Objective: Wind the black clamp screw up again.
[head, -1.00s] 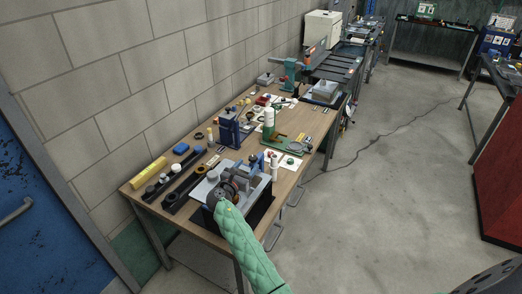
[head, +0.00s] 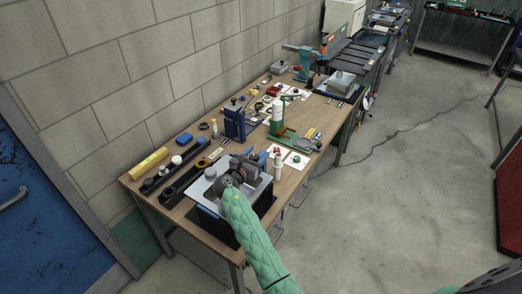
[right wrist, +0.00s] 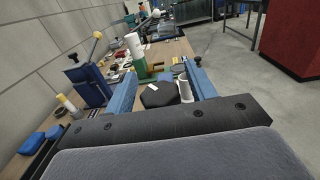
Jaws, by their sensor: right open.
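A black faceted knob with a small white mark, which looks like the clamp screw's head (right wrist: 160,96), shows between the fingers in the right wrist view. My right gripper (right wrist: 162,84) is open. Its blue fingers stand to the left and right of the knob, apart from it as far as I can see. In the head view my right gripper (head: 250,172) is over the grey fixture (head: 207,187) at the near end of the bench and hides the screw there. The screw's shaft is hidden. My left gripper is not in view.
A white cylinder (head: 277,165) stands close to the right of the fixture. A blue stand (head: 234,122) and a green stand with a white column (head: 277,118) are behind it on the wooden bench. Dark rails and a yellow block (head: 148,163) lie to the left, by the wall.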

